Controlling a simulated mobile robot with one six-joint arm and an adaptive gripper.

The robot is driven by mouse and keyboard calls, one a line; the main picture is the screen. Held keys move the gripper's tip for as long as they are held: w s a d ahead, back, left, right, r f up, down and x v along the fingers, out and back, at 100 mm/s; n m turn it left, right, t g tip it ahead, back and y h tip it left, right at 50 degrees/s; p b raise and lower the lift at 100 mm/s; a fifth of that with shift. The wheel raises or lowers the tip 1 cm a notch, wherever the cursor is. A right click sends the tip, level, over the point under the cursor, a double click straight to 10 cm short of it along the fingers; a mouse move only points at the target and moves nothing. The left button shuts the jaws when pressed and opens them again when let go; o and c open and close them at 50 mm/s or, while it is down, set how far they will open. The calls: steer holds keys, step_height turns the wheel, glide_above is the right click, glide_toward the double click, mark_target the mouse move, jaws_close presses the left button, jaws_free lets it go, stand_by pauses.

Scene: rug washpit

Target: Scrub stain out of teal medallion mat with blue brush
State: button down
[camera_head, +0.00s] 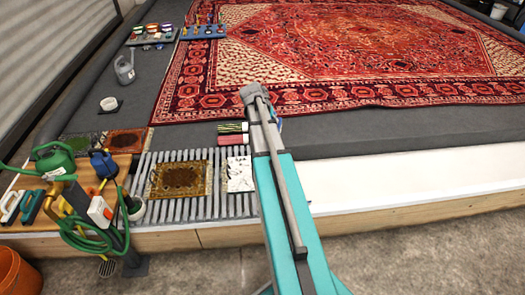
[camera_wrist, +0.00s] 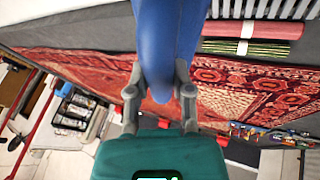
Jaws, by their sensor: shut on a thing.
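My gripper (camera_wrist: 160,92) is shut on a blue object, which looks like the handle of the blue brush (camera_wrist: 170,35); its bristles are out of view. In the head view my arm hides most of the gripper, and only a small bit of blue shows beside it. I cannot pick out the teal medallion mat for sure. A golden-brown patterned mat (camera_head: 180,180) and a white mat with dark marks (camera_head: 240,174) lie on the slatted grate. A greenish mat (camera_head: 80,148) and a red-brown mat (camera_head: 125,142) lie left of them, and the greenish one is partly hidden.
A large red rug (camera_head: 330,60) covers the pit floor. Two rolls, red (camera_wrist: 265,30) and green (camera_wrist: 245,48), lie near the grate (camera_head: 215,207). A wooden bench (camera_head: 25,182) holds a green can, blue jug and hose. An orange bucket (camera_head: 18,272) stands below.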

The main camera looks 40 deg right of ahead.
steer(key=w+d+f+n+b, duration=0.1)
steer(key=w+f+b, duration=0.3)
steer(key=f+b, duration=0.5)
steer(key=w+f+n+t+b, duration=0.1)
steer(key=w+f+n+b, duration=0.1)
steer(key=f+b, duration=0.7)
steer(key=shift+w+d+f+n+h, duration=0.3)
steer(key=shift+w+d+f+n, duration=0.15)
steer(key=shift+w, duration=0.45)
steer(key=shift+f, duration=0.1)
steer(key=shift+f+b, duration=2.45)
steer(key=shift+b, duration=0.2)
